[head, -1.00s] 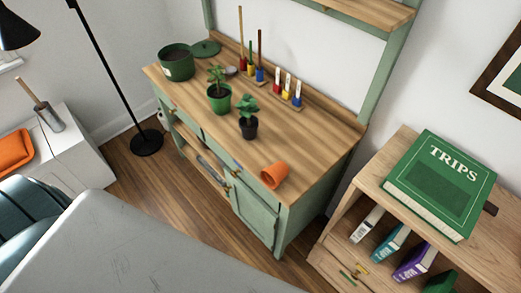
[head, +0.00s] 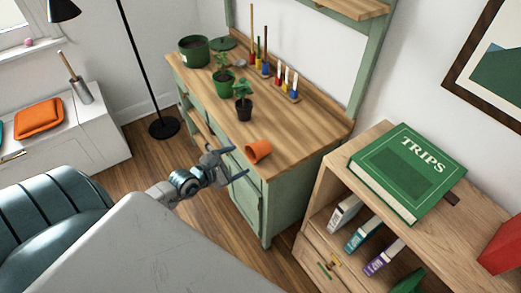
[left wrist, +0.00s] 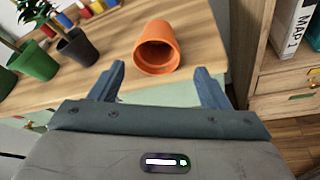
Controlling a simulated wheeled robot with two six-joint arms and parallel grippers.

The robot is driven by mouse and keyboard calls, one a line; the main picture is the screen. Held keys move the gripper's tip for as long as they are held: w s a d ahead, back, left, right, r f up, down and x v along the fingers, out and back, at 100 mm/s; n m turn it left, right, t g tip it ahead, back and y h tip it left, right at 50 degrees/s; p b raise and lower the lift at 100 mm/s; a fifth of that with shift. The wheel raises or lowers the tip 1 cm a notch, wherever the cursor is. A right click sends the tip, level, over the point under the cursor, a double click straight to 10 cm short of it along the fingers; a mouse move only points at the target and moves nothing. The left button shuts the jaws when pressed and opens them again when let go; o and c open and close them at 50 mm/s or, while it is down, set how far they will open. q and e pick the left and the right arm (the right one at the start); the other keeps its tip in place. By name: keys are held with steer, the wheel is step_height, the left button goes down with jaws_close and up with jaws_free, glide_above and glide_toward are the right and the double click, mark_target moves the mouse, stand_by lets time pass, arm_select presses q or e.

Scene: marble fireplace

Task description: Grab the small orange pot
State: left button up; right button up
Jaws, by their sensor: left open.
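The small orange pot (head: 259,151) lies on its side near the front edge of the wooden bench top (head: 297,140). In the left wrist view the orange pot (left wrist: 157,47) has its open mouth facing the camera. My left gripper (head: 240,164) is open and empty, just in front of the bench edge and left of the pot. In the left wrist view its two fingers (left wrist: 161,85) stand apart, with the pot beyond and between them, not touching. My right gripper is not in view.
Behind the pot stand a potted plant in a black pot (head: 243,108), another in a green pot (head: 223,78), and a large green pot (head: 193,50). Small coloured tools stand along the back. A wooden shelf (head: 345,160) with a green book (head: 408,172) is at right.

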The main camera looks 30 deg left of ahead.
mark_target(259, 150)
arm_select(q)
steer(key=shift+m, duration=0.3)
steer(key=x, duration=0.3)
steer(key=b+x, duration=0.1)
steer(key=x, duration=0.3)
steer(key=b+x, duration=0.1)
steer(key=x, duration=0.2)
steer(key=shift+w+d+r, duration=0.15)
steer(key=shift+w+r, duration=0.15)
steer(key=shift+w, duration=0.15)
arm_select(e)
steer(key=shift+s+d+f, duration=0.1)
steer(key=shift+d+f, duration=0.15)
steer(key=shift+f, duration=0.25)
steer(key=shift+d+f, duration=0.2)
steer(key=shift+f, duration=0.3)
arm_select(q)
steer(key=shift+c, duration=0.4)
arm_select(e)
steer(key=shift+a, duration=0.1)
arm_select(q)
steer(key=c, duration=0.6)
